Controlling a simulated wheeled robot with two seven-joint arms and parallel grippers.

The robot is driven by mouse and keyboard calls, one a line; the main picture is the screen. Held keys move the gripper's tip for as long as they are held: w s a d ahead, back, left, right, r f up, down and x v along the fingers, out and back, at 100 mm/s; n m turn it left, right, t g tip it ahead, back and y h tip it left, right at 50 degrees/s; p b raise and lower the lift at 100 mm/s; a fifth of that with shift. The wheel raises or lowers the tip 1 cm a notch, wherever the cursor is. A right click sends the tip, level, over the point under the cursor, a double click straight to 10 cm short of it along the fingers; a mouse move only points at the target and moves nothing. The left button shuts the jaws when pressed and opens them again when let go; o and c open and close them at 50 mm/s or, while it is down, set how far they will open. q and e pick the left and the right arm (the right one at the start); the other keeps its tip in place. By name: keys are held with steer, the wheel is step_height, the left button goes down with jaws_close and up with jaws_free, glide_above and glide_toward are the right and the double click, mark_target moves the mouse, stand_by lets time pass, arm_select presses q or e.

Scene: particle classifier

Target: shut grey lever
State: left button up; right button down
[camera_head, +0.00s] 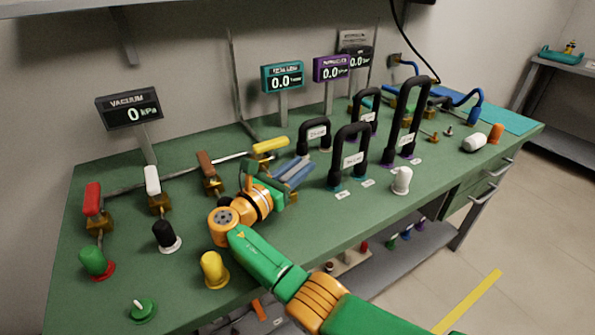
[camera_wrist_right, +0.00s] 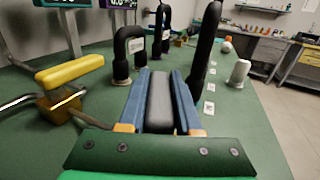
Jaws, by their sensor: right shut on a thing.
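The grey lever (camera_wrist_right: 160,103) lies lengthwise between the two blue fingers of my right gripper (camera_wrist_right: 161,85) in the right wrist view. The fingers are shut on its handle. In the head view my right gripper (camera_head: 294,174) is low over the green bench, just below the yellow lever (camera_head: 270,145). There the fingers hide most of the grey lever, and its valve body cannot be made out. My left gripper is not in view.
Red (camera_head: 92,199), white (camera_head: 152,181) and brown (camera_head: 206,164) levers stand to the left on brass valves. Black hoop-shaped handles (camera_head: 350,155) stand to the right of my gripper. A yellow knob (camera_head: 214,270) and black knob (camera_head: 167,236) are near the front. A vacuum display (camera_head: 129,108) reads 0.

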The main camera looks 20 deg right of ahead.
stand_by(0.4)
steer(key=c, duration=0.6)
jaws_free()
steer(key=shift+d, duration=0.1)
